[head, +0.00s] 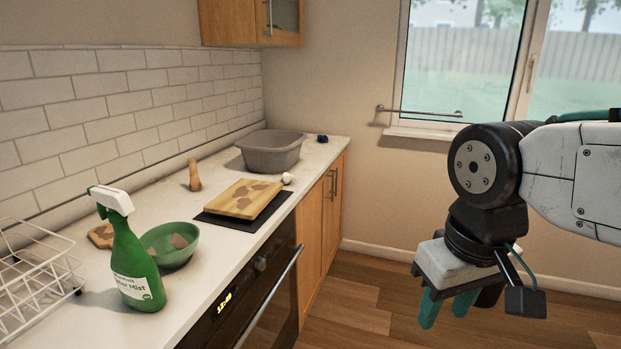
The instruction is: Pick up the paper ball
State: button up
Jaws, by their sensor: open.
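A small white ball that looks like the paper ball (288,178) lies on the white counter, beside the right back corner of a wooden board and close to the counter's front edge. My gripper (444,316) hangs at the right of the head view, pointing down over the wooden floor, well apart from the counter. Its teal fingers are spread with nothing visible between them.
The board (243,200) with brown pieces lies on a dark hob. A grey basin (271,152) stands behind the ball, with a small dark blue object (322,138) farther back. A wooden tool (194,175), green bowl (158,241), spray bottle (135,262) and wire rack (35,275) stand leftward.

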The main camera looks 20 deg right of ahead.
aim_at(286, 179)
jog(key=z, duration=0.7)
jog(key=i, duration=0.7)
jog(key=z, duration=0.6)
jog(key=i, duration=0.65)
jog(key=u, duration=0.75)
jog(key=i, duration=0.55)
jog(key=u, duration=0.6)
